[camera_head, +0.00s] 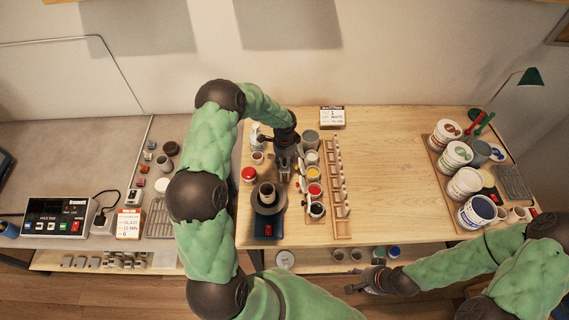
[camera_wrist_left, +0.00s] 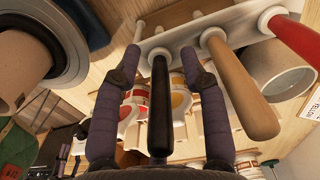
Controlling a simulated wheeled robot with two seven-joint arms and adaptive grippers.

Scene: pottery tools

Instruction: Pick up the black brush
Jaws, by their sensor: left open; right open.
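The black brush (camera_wrist_left: 160,112) shows in the left wrist view, its dark handle pointing toward the camera from a pale holder (camera_wrist_left: 150,44). My left gripper (camera_wrist_left: 160,62) is open, with one finger on each side of the handle. The jaws are not closed on it; I cannot tell whether either finger touches it. In the head view, my left gripper (camera_head: 286,163) is over the tools at the table's left part and hides the brush there. My right gripper (camera_head: 362,284) is open and empty in front of the table's front edge.
A tan handle (camera_wrist_left: 240,88) stands close beside the right finger, with a red handle (camera_wrist_left: 297,38) further right. Paint jars (camera_head: 314,190), a wooden rack (camera_head: 340,190) and a pot on a wheel (camera_head: 267,194) crowd nearby. The table's middle (camera_head: 390,170) is clear.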

